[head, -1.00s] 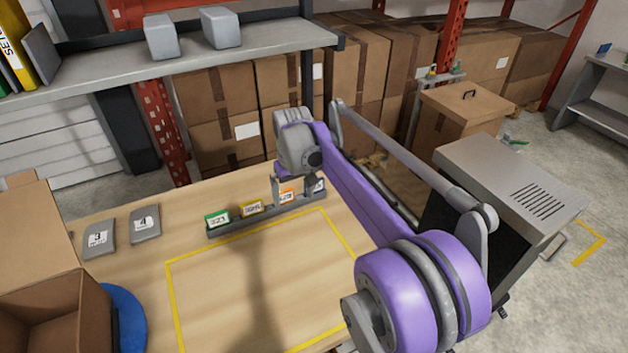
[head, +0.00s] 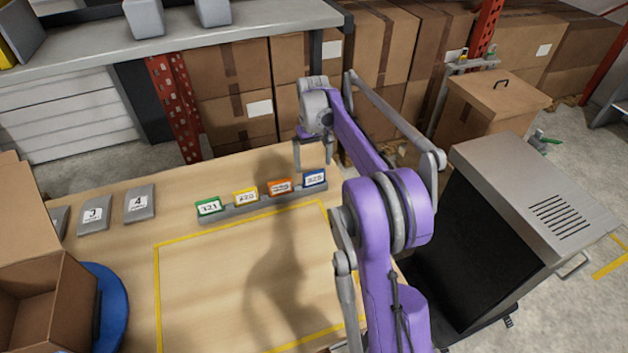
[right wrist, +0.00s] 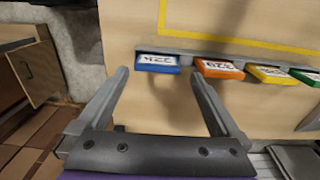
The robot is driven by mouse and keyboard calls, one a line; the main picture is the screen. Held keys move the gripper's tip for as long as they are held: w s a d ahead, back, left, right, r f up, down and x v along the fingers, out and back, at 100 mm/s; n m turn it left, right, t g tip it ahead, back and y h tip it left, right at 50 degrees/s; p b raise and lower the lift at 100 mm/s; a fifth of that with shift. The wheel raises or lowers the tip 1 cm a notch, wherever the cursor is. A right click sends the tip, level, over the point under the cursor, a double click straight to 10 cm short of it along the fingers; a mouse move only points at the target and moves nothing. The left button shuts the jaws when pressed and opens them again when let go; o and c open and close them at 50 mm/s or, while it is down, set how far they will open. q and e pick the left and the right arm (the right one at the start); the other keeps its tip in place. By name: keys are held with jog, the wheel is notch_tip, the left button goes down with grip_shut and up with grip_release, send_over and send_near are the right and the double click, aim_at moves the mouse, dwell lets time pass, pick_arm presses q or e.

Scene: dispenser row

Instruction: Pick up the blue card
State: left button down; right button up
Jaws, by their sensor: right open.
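The blue card (head: 314,178) stands at the right end of a grey rack (head: 240,211) on the wooden table. In the right wrist view the blue card (right wrist: 157,63) shows beyond and between my open fingers, apart from both. My right gripper (head: 312,165) is above and just behind the blue card in the head view, and it also shows open and empty in the right wrist view (right wrist: 165,100). My left gripper is not in view.
Orange (head: 280,187), yellow (head: 245,196) and green (head: 209,206) cards stand left of the blue one in the rack. A yellow outline (head: 158,290) marks clear table in front. A shelf (head: 170,42) hangs behind; an open cardboard box (head: 40,300) is at left.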

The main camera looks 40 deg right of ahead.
aim_at(314, 172)
jog(key=f, duration=0.7)
jog(key=shift+w+d+f, duration=0.15)
jog(key=shift+w+d, duration=0.05)
jog(key=shift+d, duration=0.05)
jog(key=c, duration=1.1)
